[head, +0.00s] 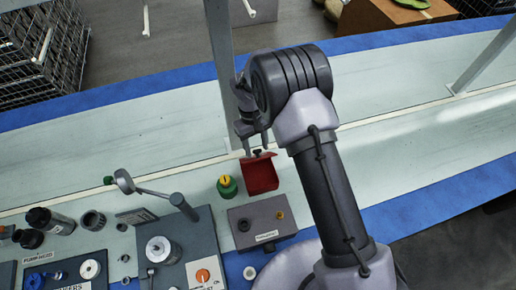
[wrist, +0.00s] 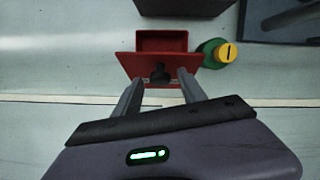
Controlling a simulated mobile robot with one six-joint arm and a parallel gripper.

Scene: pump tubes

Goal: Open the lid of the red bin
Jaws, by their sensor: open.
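The red bin (head: 261,178) stands on the light bench below my gripper in the head view. In the wrist view the bin (wrist: 162,42) shows a dark red recess beyond its lid (wrist: 131,65). The lid appears tilted up, though its exact angle is hard to tell. A black knob (wrist: 160,74) sits on the lid. My gripper (wrist: 161,77) is open, with one finger on each side of the knob and a visible gap to each. In the head view my gripper (head: 252,148) is just above the bin.
A green jar with a yellow cap (head: 227,186) stands close beside the bin. A grey box with knobs (head: 262,222) lies in front of it. A grey post (head: 220,60) rises behind my gripper. A grey fixture with a lever (head: 178,200) is at left. The bench at right is clear.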

